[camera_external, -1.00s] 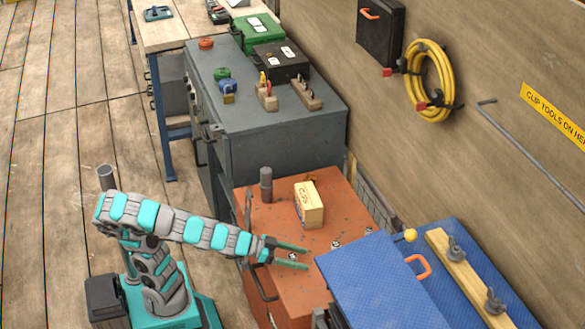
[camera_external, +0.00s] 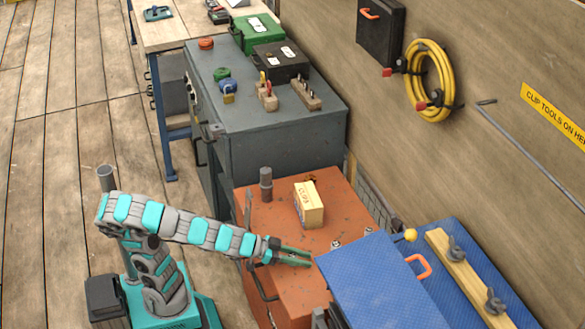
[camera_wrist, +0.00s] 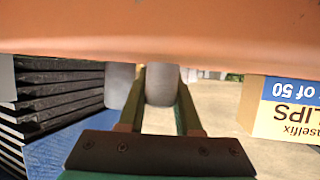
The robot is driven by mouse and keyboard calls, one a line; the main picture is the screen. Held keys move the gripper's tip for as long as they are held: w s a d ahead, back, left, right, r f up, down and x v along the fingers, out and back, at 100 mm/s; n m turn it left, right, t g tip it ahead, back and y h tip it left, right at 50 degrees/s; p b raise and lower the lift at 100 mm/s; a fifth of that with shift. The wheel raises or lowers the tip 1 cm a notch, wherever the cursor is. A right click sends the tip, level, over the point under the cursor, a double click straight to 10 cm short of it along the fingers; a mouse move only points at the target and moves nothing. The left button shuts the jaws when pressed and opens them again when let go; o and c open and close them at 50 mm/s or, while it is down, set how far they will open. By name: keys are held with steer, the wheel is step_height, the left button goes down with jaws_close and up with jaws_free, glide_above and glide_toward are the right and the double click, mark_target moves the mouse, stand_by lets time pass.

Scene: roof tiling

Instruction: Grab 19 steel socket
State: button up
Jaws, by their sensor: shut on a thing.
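My gripper (camera_external: 306,257) is low over the orange cabinet top (camera_external: 275,222), shut on a grey steel socket (camera_wrist: 161,86). In the wrist view the gripper (camera_wrist: 161,105) has one finger on each side of this socket. Its size marking is not readable, and in the external view the fingers hide it. Other small sockets (camera_external: 335,245) and (camera_external: 367,231) stand on the cabinet top, to the right of the gripper. Another grey socket (camera_wrist: 120,82) shows left of the fingers in the wrist view.
A yellow clips box (camera_external: 309,204) and a dark grey cylinder (camera_external: 266,184) stand behind the gripper. A blue toolbox (camera_external: 375,285) is close on the right of the fingertips. A grey cabinet (camera_external: 270,120) stands farther back.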

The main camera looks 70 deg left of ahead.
jaws_close()
